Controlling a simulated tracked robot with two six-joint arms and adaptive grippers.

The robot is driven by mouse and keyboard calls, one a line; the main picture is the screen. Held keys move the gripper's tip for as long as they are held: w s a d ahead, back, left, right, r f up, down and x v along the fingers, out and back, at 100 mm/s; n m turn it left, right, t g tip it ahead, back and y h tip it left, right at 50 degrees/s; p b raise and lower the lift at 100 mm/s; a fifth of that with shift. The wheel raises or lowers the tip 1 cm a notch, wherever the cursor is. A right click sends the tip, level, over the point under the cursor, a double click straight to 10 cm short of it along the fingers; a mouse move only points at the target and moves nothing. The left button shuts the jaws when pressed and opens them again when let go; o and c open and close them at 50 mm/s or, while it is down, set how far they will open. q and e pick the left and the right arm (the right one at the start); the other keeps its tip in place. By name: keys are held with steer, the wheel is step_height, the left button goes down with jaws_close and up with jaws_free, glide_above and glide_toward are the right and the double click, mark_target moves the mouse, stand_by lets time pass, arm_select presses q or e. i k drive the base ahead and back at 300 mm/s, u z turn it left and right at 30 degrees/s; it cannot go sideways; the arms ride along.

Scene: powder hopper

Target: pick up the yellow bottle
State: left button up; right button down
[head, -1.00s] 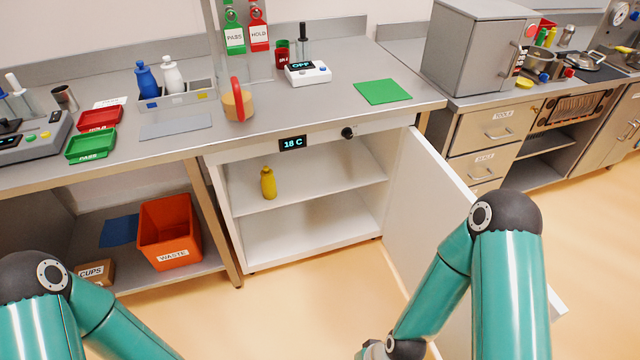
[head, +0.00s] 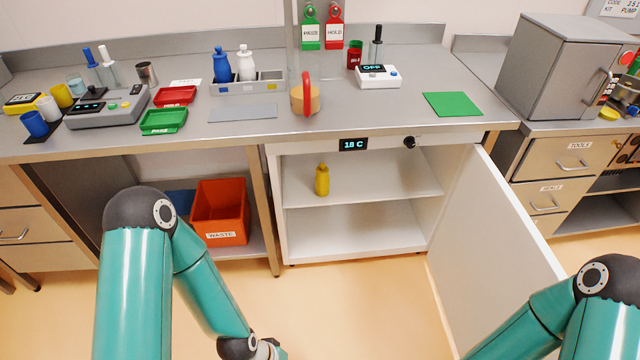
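The yellow bottle (head: 322,180) stands upright on the upper shelf (head: 380,186) of the open white cabinet under the bench, left of the shelf's middle. Nothing covers it from the front. My two teal arms reach down at the lower left and lower right of the head view. Both grippers are outside the picture below its lower edge. Whether either holds anything cannot be seen.
The cabinet door (head: 490,250) stands open on the right, projecting toward me. An orange waste bin (head: 220,208) sits left of the cabinet on a low shelf. The bench top above holds trays, bottles and a green mat (head: 453,104). Floor before the cabinet is clear.

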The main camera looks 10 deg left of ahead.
mark_target(322, 182)
steer(key=z, duration=0.35)
steer(key=i, duration=1)
steer(key=u, duration=0.4)
